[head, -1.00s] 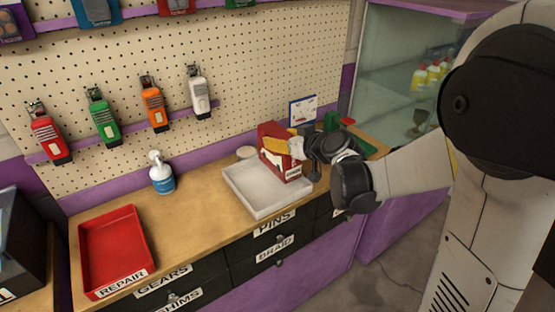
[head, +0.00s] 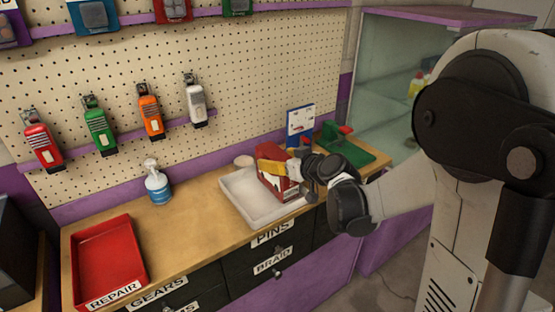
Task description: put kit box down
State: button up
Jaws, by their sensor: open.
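The kit box, a red and white box (head: 278,187), stands at the right part of the shallow white tray (head: 238,195) on the wooden bench. It looks lowered into the tray, but its base is partly hidden by the tray's rim. The jaws are open and still close around or against the box. The far finger is hidden, so I cannot tell whether it touches.
A red REPAIR tray (head: 108,258) and a spray bottle (head: 158,185) stand to the left. A small white round item (head: 244,161) is behind the tray. A green stand (head: 345,148) and a small sign (head: 300,122) are behind my wrist. Bare bench lies left of the white tray.

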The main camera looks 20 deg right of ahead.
jog(key=shift+r, duration=0.25)
jog(key=p+v, duration=0.4)
jog(key=v, duration=0.7)
jog(key=s+a+m+g+h, duration=0.1)
jog(key=s+a+g+h, duration=0.1)
jog(key=s, duration=0.8)
jog(key=s+a+m+g+h, duration=0.2)
jog(key=s+g, duration=0.2)
jog(key=s, duration=0.6)
jog(key=shift+s+a+r+m, duration=0.15)
jog(key=shift+s+a+m, duration=0.1)
jog(key=shift+s+m, duration=0.05)
